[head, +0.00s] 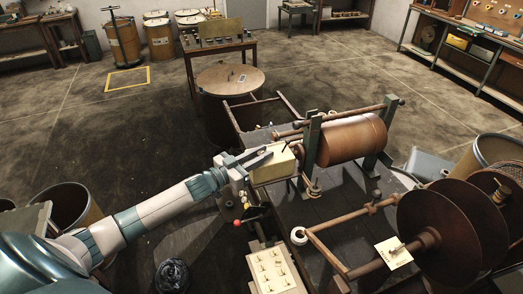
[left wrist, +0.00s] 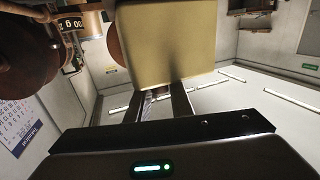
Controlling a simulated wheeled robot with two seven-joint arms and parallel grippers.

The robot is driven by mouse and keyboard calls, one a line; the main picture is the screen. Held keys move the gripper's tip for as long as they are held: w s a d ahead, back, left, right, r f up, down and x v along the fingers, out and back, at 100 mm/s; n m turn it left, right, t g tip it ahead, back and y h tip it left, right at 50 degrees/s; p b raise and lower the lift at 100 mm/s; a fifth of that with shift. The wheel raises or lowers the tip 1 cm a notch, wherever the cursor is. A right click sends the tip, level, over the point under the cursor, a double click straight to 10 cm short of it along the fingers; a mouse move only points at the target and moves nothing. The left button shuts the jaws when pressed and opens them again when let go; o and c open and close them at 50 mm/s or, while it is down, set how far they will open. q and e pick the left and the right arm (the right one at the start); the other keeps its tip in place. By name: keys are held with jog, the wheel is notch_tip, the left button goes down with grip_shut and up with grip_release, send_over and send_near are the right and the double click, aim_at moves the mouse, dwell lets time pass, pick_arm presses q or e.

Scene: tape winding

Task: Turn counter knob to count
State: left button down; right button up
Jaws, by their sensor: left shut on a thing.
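The cream counter box (head: 275,168) sits beside the winding drum on the bench. In the left wrist view, a cream box face (left wrist: 165,40) fills the top middle. My left gripper (head: 255,157) is at the left side of the box. In the left wrist view, its fingers (left wrist: 160,92) reach toward the lower edge of the box. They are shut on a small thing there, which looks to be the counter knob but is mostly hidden. A small plate with dark digits (left wrist: 72,25) shows at the upper left; I cannot read it surely. My right gripper is not in view.
A brown drum (head: 345,139) lies in a green-posted frame behind the box. Large rust-brown discs (head: 422,240) stand at the right. Open floor (head: 130,140) lies left of the bench.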

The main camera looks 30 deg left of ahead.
pick_arm(q)
jog(key=n+y, duration=0.2)
jog(key=shift+t+y, duration=0.3)
jog(key=shift+t, duration=0.1)
jog(key=shift+n+t+y, duration=0.3)
jog(key=shift+n+y, duration=0.8)
jog(key=shift+y, duration=0.6)
jog(key=shift+n+y+b, duration=0.35)
jog(key=shift+n+y, duration=1.05)
jog(key=shift+y, duration=1.1)
jog(key=shift+r+n+g+y+b, duration=0.1)
jog(key=shift+n+g+y+b, duration=0.25)
jog(key=shift+n+y, duration=0.35)
jog(key=c, duration=1.6)
grip_release()
